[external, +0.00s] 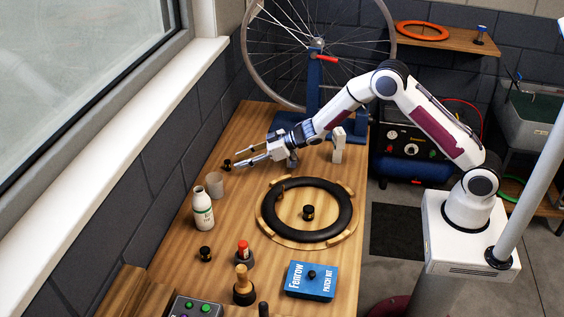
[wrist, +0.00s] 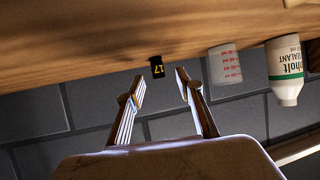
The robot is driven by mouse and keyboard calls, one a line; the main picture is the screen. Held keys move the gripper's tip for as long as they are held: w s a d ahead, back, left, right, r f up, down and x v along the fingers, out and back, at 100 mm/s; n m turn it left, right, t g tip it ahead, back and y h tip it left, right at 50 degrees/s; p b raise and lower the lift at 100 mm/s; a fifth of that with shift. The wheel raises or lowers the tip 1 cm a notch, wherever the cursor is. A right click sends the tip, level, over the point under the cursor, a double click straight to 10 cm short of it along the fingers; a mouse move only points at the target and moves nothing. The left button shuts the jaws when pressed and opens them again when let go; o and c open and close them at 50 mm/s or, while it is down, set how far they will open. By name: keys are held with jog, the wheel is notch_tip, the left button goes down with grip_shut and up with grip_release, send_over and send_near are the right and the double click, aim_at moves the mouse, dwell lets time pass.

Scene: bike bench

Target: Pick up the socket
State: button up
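A small black socket (wrist: 157,67) with a yellow "17" shows in the wrist view, on the wooden bench just beyond the gap between my fingertips. In the external view a small dark socket (external: 227,163) stands near the bench's window-side edge, close to the ends of my fingers. My gripper (external: 240,158) reaches level over the bench toward it. In the wrist view my gripper (wrist: 160,86) is open, with nothing between the fingers. Similar black pieces sit inside the tire (external: 308,213), near the bottle (external: 205,254) and on the patch kit box (external: 312,274).
A translucent cup (external: 215,185) stands close to the socket, with a white sealant bottle (external: 203,212) beside it. A black tire (external: 270,228) lies on a wooden ring. A blue patch kit box (external: 310,288) lies at the front. The wheel stand (external: 315,85) rises behind my arm.

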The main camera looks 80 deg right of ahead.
aim_at(232, 170)
jog(key=shift+w, duration=0.1)
jog(key=shift+x, duration=2.5)
jog(key=shift+d, duration=0.1)
grip_shut()
